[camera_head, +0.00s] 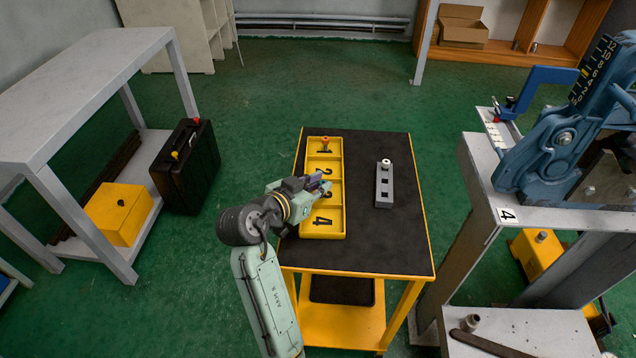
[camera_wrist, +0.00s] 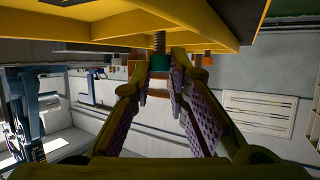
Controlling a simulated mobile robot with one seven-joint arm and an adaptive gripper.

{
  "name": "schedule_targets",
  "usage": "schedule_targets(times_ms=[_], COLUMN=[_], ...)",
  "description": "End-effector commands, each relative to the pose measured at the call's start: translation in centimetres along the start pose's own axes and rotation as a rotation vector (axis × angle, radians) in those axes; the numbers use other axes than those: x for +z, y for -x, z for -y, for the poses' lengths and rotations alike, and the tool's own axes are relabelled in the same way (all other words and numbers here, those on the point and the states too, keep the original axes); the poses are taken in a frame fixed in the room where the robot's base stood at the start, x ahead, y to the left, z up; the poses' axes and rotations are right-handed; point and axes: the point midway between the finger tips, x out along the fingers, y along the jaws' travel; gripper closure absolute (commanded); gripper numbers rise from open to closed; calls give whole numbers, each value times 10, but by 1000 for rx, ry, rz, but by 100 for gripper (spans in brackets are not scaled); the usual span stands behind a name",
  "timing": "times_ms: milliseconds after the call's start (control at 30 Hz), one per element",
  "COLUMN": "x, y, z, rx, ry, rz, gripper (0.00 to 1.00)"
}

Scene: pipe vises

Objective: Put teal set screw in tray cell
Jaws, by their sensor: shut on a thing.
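The yellow tray (camera_head: 334,237) lies on the cart's black top, with cells numbered from 1 at the far end to 4 at the near end. My gripper (camera_head: 325,183) is over its middle, around cells 2 and 3. In the wrist view, my gripper (camera_wrist: 166,76) is shut on the teal set screw (camera_wrist: 160,62), whose teal head is between the fingertips. Its grey threaded shank points toward the yellow tray (camera_wrist: 110,22). I cannot tell whether the shank touches the tray. The screw is not clear in the head view. An orange-topped screw (camera_head: 325,141) stands in cell 1.
A grey block (camera_head: 384,190) with dark square holes stands right of the tray; a white-topped piece (camera_head: 386,162) is at its far end. The black cart top (camera_head: 375,245) is bare around them. A bench with a blue vise (camera_head: 560,145) stands at right.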

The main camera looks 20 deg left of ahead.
Motion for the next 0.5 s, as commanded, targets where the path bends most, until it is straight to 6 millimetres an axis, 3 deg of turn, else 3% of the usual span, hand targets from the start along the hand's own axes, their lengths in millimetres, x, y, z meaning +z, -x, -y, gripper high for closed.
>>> schedule_targets(times_ms=[267, 300, 500], x=[4, 3, 3], y=[-2, -1, -1], z=[0, 0, 0], rx=[0, 0, 0], ry=[0, 0, 0], rz=[0, 0, 0], gripper=[100, 82, 69])
